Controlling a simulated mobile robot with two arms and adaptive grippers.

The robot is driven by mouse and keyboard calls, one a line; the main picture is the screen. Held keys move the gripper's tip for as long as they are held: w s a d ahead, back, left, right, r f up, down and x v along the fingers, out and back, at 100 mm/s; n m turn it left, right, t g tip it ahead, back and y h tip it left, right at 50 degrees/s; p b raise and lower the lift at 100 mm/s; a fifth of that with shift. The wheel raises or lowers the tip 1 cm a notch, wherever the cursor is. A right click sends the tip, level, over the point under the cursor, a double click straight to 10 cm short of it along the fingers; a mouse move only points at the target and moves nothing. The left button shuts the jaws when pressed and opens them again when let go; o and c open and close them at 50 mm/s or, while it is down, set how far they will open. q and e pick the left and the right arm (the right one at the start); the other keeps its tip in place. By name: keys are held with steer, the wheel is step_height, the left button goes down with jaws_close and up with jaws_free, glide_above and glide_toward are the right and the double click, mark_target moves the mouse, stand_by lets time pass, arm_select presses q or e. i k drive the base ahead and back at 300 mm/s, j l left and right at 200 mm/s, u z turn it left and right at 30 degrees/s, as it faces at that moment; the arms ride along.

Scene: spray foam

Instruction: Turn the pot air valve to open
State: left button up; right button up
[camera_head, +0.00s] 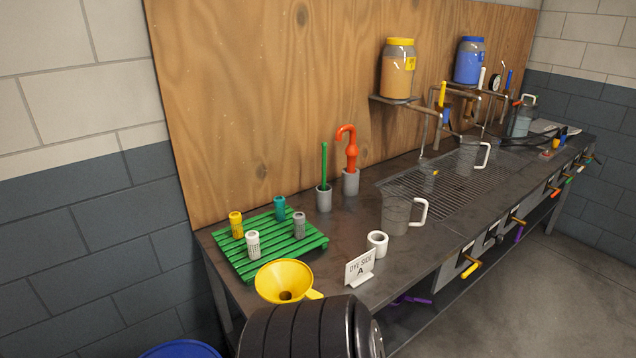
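A grey pot (522,120) with a pale top handle stands at the far right end of the bench, small in the head view. A small red-orange part (517,103) shows at its upper left; I cannot tell whether it is the air valve. Neither of my grippers is in view.
The bench (340,235) carries a green rack (288,251) with several small bottles, a yellow funnel (284,281), a clear jug (396,214) and a sign (360,266). Yellow-lidded (398,72) and blue-lidded (468,64) jars sit on wall shelves. Floor at right is clear.

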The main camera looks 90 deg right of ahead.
mark_target(477, 264)
steer(key=z, duration=2.6)
